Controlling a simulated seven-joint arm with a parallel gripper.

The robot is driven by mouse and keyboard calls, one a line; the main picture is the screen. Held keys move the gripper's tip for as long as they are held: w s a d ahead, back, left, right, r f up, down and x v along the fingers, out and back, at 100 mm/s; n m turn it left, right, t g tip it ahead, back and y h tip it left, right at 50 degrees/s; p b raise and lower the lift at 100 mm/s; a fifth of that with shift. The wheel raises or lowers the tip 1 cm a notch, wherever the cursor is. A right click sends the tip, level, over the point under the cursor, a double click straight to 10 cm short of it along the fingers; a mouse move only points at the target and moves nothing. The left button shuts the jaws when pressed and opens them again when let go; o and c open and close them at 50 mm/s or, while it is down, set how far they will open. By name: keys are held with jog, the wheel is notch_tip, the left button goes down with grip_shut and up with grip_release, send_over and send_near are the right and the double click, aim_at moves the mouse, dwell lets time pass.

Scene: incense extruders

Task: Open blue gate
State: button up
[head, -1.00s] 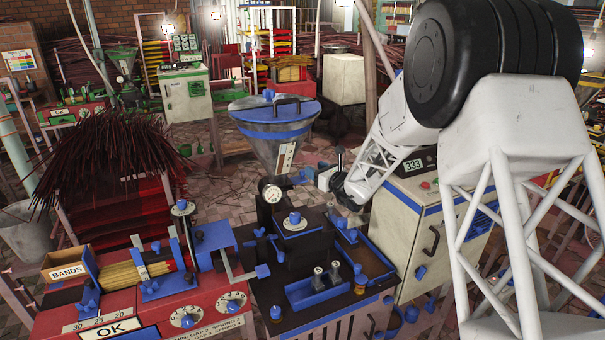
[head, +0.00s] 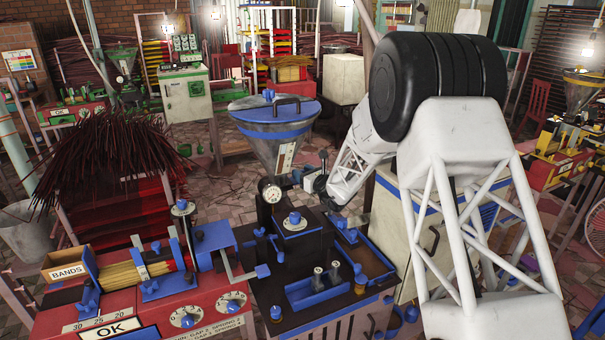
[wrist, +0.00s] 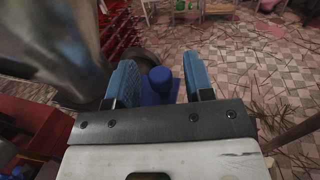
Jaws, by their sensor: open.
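In the wrist view my gripper (wrist: 160,77) is open, with one blue-padded finger on each side of a blue knob (wrist: 158,88). I cannot tell whether either finger touches the knob. I take the knob to be the blue gate's handle, but no gate plate shows clearly. The metal hopper (wrist: 55,42) stands close on the left. In the head view my gripper (head: 312,182) is small and partly hidden, just right of the lower cone of the blue-lidded hopper (head: 265,148).
The blue-and-black extruder (head: 300,262) stands below my gripper, with a pressure gauge (head: 272,193) under the hopper. A red bench (head: 160,300) with incense sticks is at left. A pale cabinet (head: 425,230) stands right, behind my arm. Tiled floor (wrist: 255,60) lies beyond the fingers.

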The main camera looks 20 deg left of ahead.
jog(key=shift+a, duration=0.2)
grip_shut()
jog(key=shift+w+d, duration=1.75)
jog(key=shift+w, duration=0.05)
grip_release()
jog(key=shift+d, duration=0.1)
jog(key=v, duration=0.7)
jog(key=shift+s+d, duration=0.2)
jog(key=shift+d, duration=0.05)
